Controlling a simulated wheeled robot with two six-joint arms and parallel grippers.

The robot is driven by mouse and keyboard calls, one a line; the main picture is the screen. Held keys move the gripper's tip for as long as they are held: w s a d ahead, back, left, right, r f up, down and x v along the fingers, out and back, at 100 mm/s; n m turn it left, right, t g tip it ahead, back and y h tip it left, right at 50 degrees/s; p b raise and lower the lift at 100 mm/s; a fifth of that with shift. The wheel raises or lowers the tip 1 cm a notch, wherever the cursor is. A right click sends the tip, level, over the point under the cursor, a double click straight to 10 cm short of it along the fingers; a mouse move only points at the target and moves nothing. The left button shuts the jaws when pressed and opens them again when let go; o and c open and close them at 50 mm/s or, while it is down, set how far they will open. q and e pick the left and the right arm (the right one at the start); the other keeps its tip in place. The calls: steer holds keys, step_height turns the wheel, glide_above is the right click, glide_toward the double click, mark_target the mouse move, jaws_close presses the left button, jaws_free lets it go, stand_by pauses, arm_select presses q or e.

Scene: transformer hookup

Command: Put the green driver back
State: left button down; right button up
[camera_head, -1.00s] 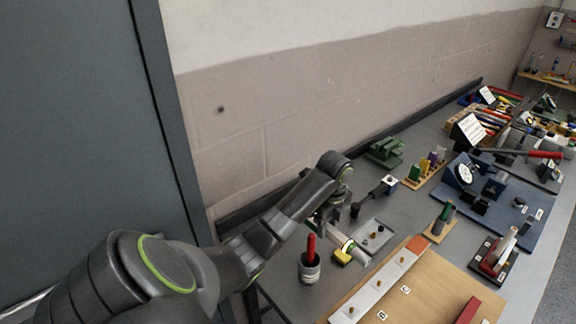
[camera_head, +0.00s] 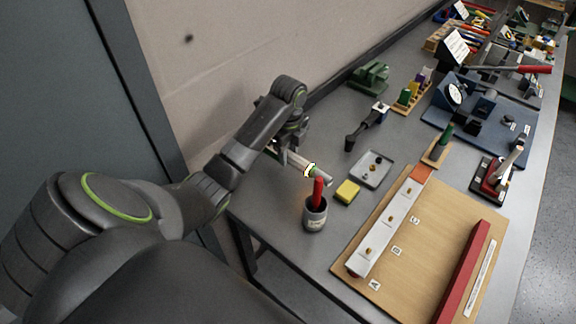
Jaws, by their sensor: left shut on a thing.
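My left gripper (camera_head: 323,179) is shut, low over the bench's near left part. What is between its jaws is too small and covered to make out. Its tips overlap the top of a red handle (camera_head: 317,194) that stands in a grey cup (camera_head: 314,217); I cannot tell if they touch. A green-handled piece (camera_head: 445,133) stands upright in a small wooden stand (camera_head: 434,155) to the right, well apart from the gripper. I cannot tell whether it is the green driver. My right gripper is out of view.
A yellow block (camera_head: 347,191) and a grey tray (camera_head: 372,170) lie right of the cup. A wooden board (camera_head: 418,262) with a white strip and a red bar fills the front. A green vise-like tool (camera_head: 370,76) and a rack of coloured pieces (camera_head: 412,97) stand farther back.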

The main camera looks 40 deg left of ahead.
mark_target(288, 174)
arm_select(q)
step_height(288, 174, down, 2)
steer(key=shift+b, duration=0.55)
steer(key=shift+f+b, duration=0.6)
steer(key=shift+b, duration=0.05)
steer(key=shift+f+p, duration=0.5)
steer(key=shift+f, duration=0.55)
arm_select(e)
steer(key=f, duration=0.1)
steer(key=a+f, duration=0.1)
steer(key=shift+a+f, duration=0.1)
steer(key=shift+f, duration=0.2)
arm_select(q)
steer(key=c, duration=1)
jaws_free()
steer(key=shift+f, duration=0.15)
steer(key=shift+c, duration=0.2)
